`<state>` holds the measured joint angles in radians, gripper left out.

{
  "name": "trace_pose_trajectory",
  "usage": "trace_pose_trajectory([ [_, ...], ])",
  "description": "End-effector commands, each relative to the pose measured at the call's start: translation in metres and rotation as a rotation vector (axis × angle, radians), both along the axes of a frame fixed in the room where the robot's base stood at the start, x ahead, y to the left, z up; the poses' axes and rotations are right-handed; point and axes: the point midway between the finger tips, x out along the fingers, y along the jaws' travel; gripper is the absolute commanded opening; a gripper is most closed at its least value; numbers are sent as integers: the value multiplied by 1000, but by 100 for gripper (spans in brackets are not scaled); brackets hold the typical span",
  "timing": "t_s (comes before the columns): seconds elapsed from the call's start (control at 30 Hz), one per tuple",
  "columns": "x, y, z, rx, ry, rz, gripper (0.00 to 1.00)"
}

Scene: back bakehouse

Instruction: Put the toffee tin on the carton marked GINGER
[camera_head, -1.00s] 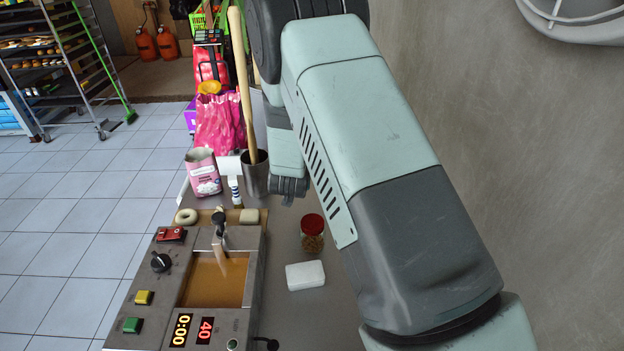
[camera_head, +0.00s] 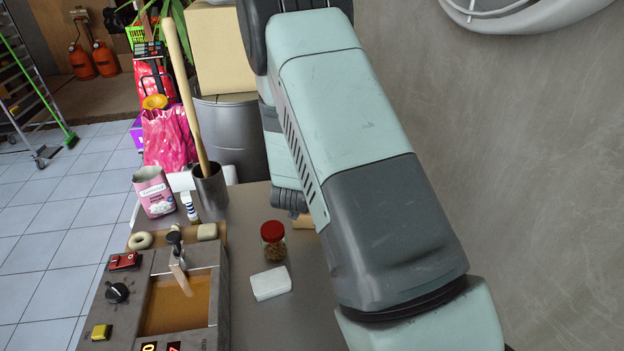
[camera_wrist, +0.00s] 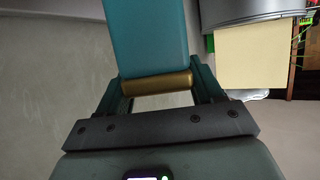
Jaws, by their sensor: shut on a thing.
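In the wrist view, my gripper (camera_wrist: 158,84) is shut on a teal block-like thing with a gold end, which I take as the toffee tin (camera_wrist: 148,38). The gold end lies between the fingers, and the teal body runs out of the picture's top. In the head view, my arm hides the gripper and tin. A plain tan carton (camera_head: 222,45) stands on a grey drum at the back, left of my arm. It also shows in the wrist view (camera_wrist: 252,55), right of the tin and apart from it. No GINGER marking is readable on it.
The grey drum (camera_head: 232,130) stands beyond the counter. The counter (camera_head: 247,225) holds a metal pot (camera_head: 211,190) with a long wooden pole, a red-lidded jar (camera_head: 273,243), a white block (camera_head: 270,283), a pink carton (camera_head: 154,192) and a control unit (camera_head: 118,270). A wall is at right.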

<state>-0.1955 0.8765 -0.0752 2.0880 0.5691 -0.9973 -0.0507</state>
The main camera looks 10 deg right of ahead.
Motion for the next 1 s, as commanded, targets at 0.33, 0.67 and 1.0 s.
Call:
trace_pose_trajectory([
  [0.33,0,0,-35,0,-1,-1,30],
  [0.67,0,0,-38,0,1,0,69],
  [1.0,0,0,-38,0,1,0,92],
])
